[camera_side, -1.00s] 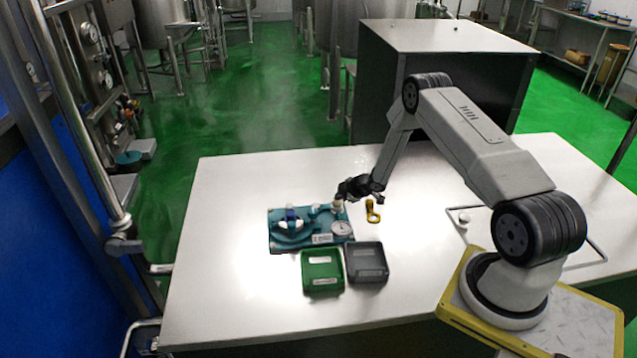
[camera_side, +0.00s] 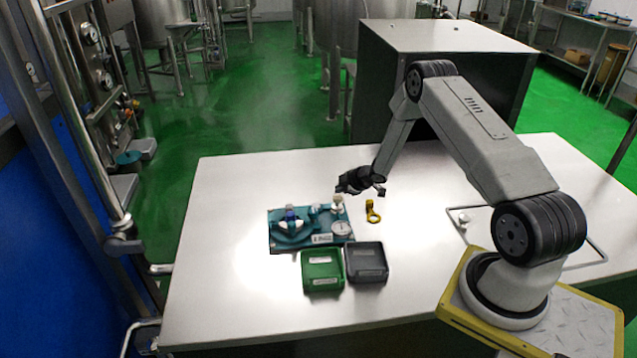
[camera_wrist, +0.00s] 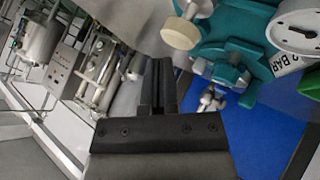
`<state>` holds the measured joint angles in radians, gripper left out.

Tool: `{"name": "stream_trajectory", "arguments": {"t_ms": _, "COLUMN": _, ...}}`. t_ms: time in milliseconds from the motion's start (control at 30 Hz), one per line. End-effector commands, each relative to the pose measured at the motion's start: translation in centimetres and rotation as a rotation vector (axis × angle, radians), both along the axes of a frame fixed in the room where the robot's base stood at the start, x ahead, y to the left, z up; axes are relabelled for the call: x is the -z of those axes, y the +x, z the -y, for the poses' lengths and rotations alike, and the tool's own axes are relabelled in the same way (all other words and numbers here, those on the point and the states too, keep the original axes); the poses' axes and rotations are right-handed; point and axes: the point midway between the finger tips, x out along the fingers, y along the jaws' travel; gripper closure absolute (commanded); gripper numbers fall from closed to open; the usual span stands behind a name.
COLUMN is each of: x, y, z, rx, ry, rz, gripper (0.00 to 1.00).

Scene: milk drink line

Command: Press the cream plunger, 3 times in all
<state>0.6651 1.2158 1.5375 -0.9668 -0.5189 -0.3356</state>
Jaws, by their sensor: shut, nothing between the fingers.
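The cream plunger (camera_side: 338,198) has a pale round knob and stands at the back right corner of the teal fixture (camera_side: 263,240). My gripper (camera_side: 342,187) is shut and empty, just above the knob in the side view, with a small gap seeming to lie between them. In the wrist view the plunger's cream knob (camera_wrist: 181,33) shows at the top, beyond and right of my shut fingers (camera_wrist: 164,68). The fixture also carries a round white gauge (camera_side: 341,228), which shows at the upper right of the wrist view (camera_wrist: 298,25).
A green tray (camera_side: 323,289) and a dark grey tray (camera_side: 368,278) sit in front of the fixture. A small yellow object with a ring (camera_side: 372,212) lies to its right. The white table (camera_side: 225,190) is clear to the left and behind.

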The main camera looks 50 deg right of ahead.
Motion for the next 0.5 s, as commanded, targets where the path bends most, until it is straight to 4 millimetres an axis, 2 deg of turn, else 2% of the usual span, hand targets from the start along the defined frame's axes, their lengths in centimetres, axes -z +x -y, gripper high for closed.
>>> {"name": "stream_trajectory", "arguments": {"t_ms": 333, "x": -0.12, "y": 0.02, "z": 0.01, "rx": 0.0, "ry": 0.0, "rz": 0.0, "gripper": 1.0}}
{"name": "stream_trajectory", "arguments": {"t_ms": 500, "x": -0.85, "y": 0.04, "z": 0.02, "rx": -0.001, "ry": -0.001, "rz": 0.001, "gripper": 1.0}}
